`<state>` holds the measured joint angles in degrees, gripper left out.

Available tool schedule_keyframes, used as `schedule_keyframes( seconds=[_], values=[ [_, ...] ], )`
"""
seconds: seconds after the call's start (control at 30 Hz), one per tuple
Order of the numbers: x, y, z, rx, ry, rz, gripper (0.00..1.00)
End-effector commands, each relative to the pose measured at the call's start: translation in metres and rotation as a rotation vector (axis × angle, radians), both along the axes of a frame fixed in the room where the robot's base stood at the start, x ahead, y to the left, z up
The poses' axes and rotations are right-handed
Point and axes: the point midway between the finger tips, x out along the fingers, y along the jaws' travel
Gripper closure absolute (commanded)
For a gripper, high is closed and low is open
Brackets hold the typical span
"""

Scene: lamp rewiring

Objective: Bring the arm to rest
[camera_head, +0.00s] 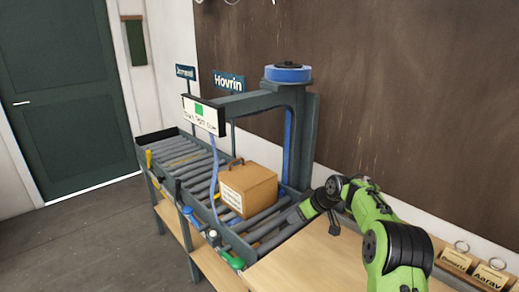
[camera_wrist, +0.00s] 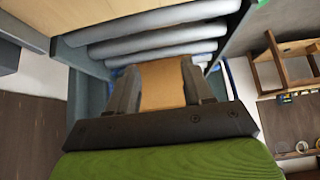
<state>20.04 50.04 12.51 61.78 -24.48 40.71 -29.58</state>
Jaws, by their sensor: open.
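My green arm (camera_head: 378,225) reaches in from the right of the head view, bent low over the near end of the roller conveyor. My gripper (camera_head: 296,216) points left toward a brown box (camera_head: 248,192), just right of it. In the wrist view, my gripper (camera_wrist: 162,66) has its two dark fingers spread apart. The box (camera_wrist: 162,85) shows in the gap between them, beyond the fingers. Whether the fingers touch it is hard to tell, but in the head view a small gap seems to show.
The roller conveyor (camera_head: 200,160) carries the box under a grey post and beam (camera_head: 297,140) with a blue tape roll (camera_head: 288,74). A lit sign (camera_head: 204,114) hangs over it. A wooden bench (camera_head: 305,265) with name tags (camera_head: 456,260) lies at right. Open floor is at left.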

Motion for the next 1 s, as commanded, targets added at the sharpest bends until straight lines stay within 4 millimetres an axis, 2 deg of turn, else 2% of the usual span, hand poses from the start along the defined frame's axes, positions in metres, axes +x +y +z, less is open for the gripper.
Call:
schedule_keyframes(
  seconds=[0.03, 0.2, 0.33, 0.5, 0.63, 0.7, 0.8, 0.9, 1.0],
  values=[
    [-0.015, 0.011, 0.032, -0.021, 0.006, -0.009, 0.49],
    [-0.085, 0.032, 0.103, -0.082, 0.063, -0.1, 0.49],
    [-0.149, 0.04, 0.144, -0.115, 0.092, -0.189, 0.49],
    [-0.243, 0.044, 0.176, -0.131, 0.116, -0.323, 0.49],
    [-0.317, 0.04, 0.183, -0.12, 0.128, -0.433, 0.49],
    [-0.356, 0.036, 0.179, -0.107, 0.136, -0.491, 0.49],
    [-0.401, 0.03, 0.168, -0.081, 0.144, -0.562, 0.49],
    [-0.43, 0.026, 0.156, -0.061, 0.154, -0.609, 0.49],
    [-0.442, 0.024, 0.149, -0.051, 0.158, -0.63, 0.49]
  ],
)
